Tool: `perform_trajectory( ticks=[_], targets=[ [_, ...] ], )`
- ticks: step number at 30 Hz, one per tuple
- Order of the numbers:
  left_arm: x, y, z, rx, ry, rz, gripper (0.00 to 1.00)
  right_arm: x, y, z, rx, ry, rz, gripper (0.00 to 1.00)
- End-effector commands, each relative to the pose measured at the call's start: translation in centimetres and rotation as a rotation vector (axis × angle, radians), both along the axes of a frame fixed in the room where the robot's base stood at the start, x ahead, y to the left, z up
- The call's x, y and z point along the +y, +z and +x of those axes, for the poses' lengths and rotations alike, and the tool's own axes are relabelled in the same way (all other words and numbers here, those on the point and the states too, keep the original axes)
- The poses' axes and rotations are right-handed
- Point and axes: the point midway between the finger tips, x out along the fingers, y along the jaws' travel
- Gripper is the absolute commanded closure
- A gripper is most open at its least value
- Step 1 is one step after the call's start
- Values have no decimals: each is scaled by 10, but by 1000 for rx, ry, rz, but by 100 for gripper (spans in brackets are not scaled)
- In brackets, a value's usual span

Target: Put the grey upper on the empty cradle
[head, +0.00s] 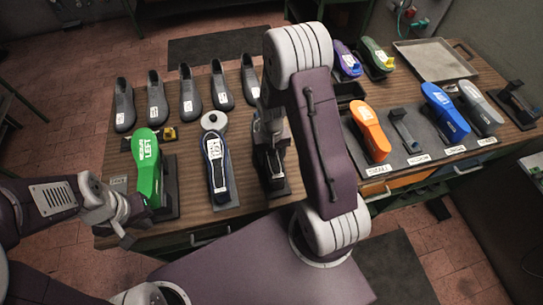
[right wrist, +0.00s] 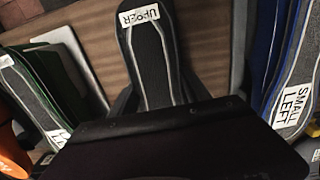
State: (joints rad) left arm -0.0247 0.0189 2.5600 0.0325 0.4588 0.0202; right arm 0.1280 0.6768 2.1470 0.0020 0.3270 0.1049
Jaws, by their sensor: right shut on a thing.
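My right gripper (head: 270,135) is shut on a dark grey upper (head: 275,160) with pale edge lines. In the right wrist view the grey upper (right wrist: 152,60) carries a white UPPER label and sits between my dark fingers. It is over a dark cradle (head: 277,187), the third from the left in the front row. I cannot tell whether it touches the cradle. Another empty cradle (head: 403,130) stands between the orange and blue shoes. My left gripper (head: 138,222) appears open and empty beside the green upper's stand.
A green LEFT shoe piece (head: 148,165) and a blue-edged piece (head: 216,165) stand left of the held upper. Several dark lasts (head: 155,97) line the back. A tape roll (head: 214,121), orange shoe (head: 370,131), blue shoe (head: 444,110) and metal tray (head: 435,60) are nearby.

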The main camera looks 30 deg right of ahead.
Motion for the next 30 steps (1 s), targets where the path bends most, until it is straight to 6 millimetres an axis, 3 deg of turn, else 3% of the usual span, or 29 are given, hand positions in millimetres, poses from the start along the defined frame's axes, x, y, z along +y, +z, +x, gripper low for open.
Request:
perform_trajectory(
  ticks=[11, 12, 14, 24, 30],
  targets=[
    [0, -5, 0, 0, 0, 0, 100, 0, -6, 0, 0, 0, 0, 93],
    [0, -4, 0, 0, 0, 0, 100, 0, -6, 0, -1, 0, 0, 36],
    [0, -4, 0, 0, 0, 0, 100, 0, -6, 0, -1, 0, 0, 20],
    [0, -5, 0, 0, 0, 0, 100, 0, -3, 0, -1, 0, 0, 19],
    [0, -10, 0, 0, 0, 0, 100, 0, 33, 2, -8, 0, -1, 19]
  ],
)
